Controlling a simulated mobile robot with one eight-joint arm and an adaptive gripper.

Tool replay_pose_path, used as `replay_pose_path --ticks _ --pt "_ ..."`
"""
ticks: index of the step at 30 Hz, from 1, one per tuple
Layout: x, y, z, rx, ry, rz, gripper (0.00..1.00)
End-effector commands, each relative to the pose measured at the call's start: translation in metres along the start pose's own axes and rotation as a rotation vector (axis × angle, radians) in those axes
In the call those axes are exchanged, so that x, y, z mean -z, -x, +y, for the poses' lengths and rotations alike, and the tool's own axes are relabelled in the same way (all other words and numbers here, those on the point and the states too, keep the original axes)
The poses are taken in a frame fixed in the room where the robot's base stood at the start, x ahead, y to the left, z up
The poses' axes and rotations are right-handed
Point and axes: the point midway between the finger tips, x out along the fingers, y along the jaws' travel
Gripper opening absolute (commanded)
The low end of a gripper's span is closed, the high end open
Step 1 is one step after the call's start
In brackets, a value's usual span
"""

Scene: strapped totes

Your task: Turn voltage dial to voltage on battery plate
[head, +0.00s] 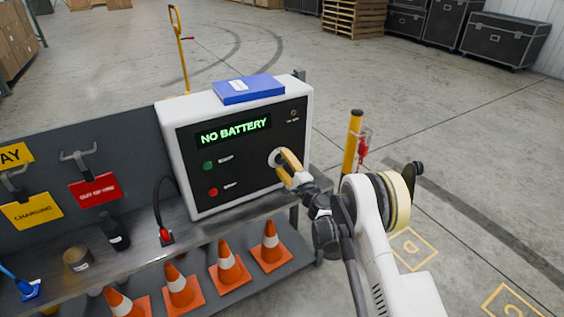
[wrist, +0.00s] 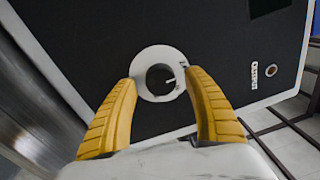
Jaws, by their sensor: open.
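The charger (head: 245,150) is a white box with a black front panel, standing on a grey bench. Its green display (head: 233,130) reads "NO BATTERY". The voltage dial (wrist: 161,79) is a black knob with a white pointer line inside a white ring; the ring also shows in the head view (head: 275,157). My gripper (wrist: 162,100) has yellow fingers, open, one on each side of the dial. In the head view my gripper (head: 282,158) is close to the panel. I cannot tell whether the fingers touch the knob. The dial's markings are too small to read. No battery plate is recognisable.
A blue box (head: 248,88) with a white label lies on top of the charger. Green (head: 208,166) and red (head: 213,192) buttons are left of the dial. Orange cones (head: 228,262) stand below the bench. A yellow post (head: 353,142) stands behind my arm. Floor at right is open.

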Motion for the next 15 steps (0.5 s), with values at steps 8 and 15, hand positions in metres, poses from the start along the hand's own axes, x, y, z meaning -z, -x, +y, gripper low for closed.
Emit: replay_pose_path --ticks 8,15 --pt "0.001 0.048 -0.001 0.0 0.001 0.002 0.6" --pt "0.0 0.067 -0.001 0.0 0.001 0.001 0.6"
